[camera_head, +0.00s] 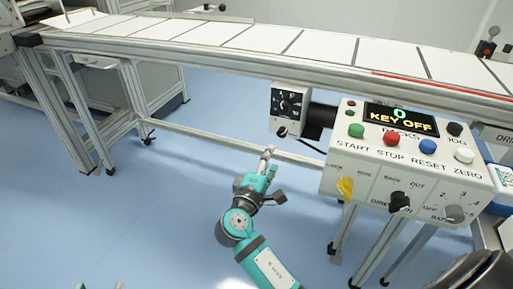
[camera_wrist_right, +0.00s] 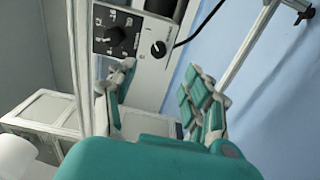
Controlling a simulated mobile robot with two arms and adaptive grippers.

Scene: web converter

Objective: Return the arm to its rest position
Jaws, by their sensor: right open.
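My right arm (camera_head: 268,262), teal and grey, reaches up from the bottom of the head view. Its gripper (camera_head: 268,163) is raised in front of the conveyor frame, below a small grey dial box and left of the control panel. In the right wrist view the two teal and grey fingers of the gripper (camera_wrist_right: 160,88) stand apart with nothing between them. The dial box (camera_wrist_right: 135,40) lies beyond the fingertips, and I see no contact with it. My left gripper does not show.
A white control panel (camera_head: 352,172) with coloured buttons, knobs and a "KEY OFF" display stands at the right. The dial box (camera_head: 285,104) hangs under the long conveyor (camera_head: 255,38). Metal legs (camera_head: 343,232) stand below the panel. Blue floor (camera_head: 120,220) is open at the left.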

